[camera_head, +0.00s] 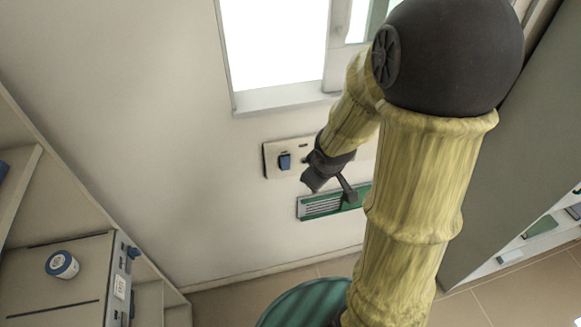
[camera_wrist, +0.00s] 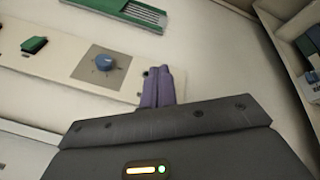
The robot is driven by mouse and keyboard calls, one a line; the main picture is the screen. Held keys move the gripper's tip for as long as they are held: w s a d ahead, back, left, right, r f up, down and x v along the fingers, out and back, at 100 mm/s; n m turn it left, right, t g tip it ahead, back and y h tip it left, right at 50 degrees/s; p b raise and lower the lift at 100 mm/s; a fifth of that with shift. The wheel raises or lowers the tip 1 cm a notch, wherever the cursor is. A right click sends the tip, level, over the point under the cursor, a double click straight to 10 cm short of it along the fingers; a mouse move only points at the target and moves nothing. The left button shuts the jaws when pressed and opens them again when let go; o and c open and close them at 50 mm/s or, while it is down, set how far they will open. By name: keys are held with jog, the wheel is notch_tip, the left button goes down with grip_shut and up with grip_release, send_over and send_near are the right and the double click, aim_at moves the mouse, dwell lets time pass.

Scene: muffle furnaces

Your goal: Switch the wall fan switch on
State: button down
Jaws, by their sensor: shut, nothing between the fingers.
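In the wrist view the plate (camera_wrist: 84,71) runs from upper left to the middle and carries a round blue knob (camera_wrist: 105,62) and a green switch (camera_wrist: 34,45). My gripper (camera_head: 310,185) is shut and empty, just right of and below the blue rocker in the head view. Its fingertips (camera_wrist: 160,72) overlap the plate's right end in the wrist view and hide part of it. I cannot tell whether they touch it. No fan is visible.
A green-framed vent (camera_head: 322,206) is on the wall below the plate. A shelf unit at left holds a grey box (camera_head: 60,275) with a white-and-blue round container (camera_head: 62,264). A grey cabinet side (camera_head: 500,165) stands at right. The wall left of the plate is clear.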

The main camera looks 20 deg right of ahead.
jog(key=w+f+n+y+p, duration=0.2)
jog(key=w+n+y, duration=0.3)
jog(key=n, duration=0.5)
jog(key=shift+w+a+f+n+t, duration=0.25)
jog(key=shift+f+n+t, duration=0.15)
jog(key=shift+f, duration=0.1)
jog(key=shift+f, duration=0.1)
